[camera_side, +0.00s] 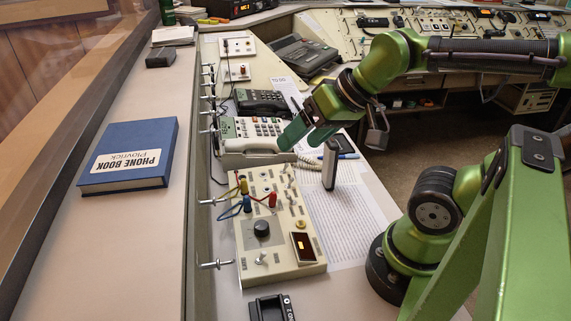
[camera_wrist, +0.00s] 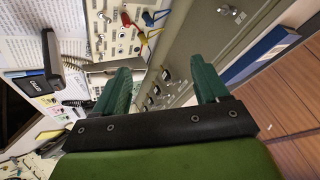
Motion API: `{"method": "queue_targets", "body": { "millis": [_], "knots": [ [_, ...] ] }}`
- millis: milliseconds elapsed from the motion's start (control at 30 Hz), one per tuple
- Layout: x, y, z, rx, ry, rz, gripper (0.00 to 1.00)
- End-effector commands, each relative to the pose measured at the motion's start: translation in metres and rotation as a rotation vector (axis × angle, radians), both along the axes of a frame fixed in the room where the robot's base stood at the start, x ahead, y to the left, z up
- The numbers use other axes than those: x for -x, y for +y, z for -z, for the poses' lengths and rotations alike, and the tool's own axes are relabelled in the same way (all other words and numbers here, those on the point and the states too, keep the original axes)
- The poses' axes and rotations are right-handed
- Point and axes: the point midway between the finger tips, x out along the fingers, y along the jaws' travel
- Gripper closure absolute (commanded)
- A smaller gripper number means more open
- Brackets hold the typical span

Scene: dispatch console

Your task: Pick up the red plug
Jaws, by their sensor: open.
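The red plug (camera_side: 272,199) stands upright on the beige switch panel, to the right of the yellow plug (camera_side: 244,186) and the blue plug (camera_side: 247,204). In the wrist view the red plug (camera_wrist: 126,18) shows near the top edge, beside the yellow plug (camera_wrist: 142,38) and the blue plug (camera_wrist: 148,18). My gripper (camera_side: 300,137) is above the cream telephone, farther back than the red plug and apart from it. Its green fingers are spread with nothing between them in the wrist view (camera_wrist: 162,78). In the side view one finger partly hides the other.
The beige panel (camera_side: 283,255) carries a black knob, switches and a lit display. A cream telephone (camera_side: 250,135) lies behind it. A dark upright handset-like object (camera_side: 330,164) stands right of the panel on printed sheets. A blue phone book (camera_side: 130,150) lies on the left ledge. Metal toggles line the ledge wall.

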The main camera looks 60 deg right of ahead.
Motion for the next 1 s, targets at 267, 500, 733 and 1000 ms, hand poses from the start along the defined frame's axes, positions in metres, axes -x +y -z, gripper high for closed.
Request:
{"method": "queue_targets", "body": {
  "millis": [267, 500, 733, 1000],
  "knots": [
    [0.000, 0.000, 0.000, 0.000, 0.000, 0.000, 0.26],
    [0.000, 0.000, 0.000, 0.000, 0.000, 0.000, 0.51],
    [0.000, 0.000, 0.002, 0.000, 0.008, -0.002, 0.51],
    [-0.034, 0.002, 0.022, 0.100, 0.193, -0.127, 0.51]
  ]
}}
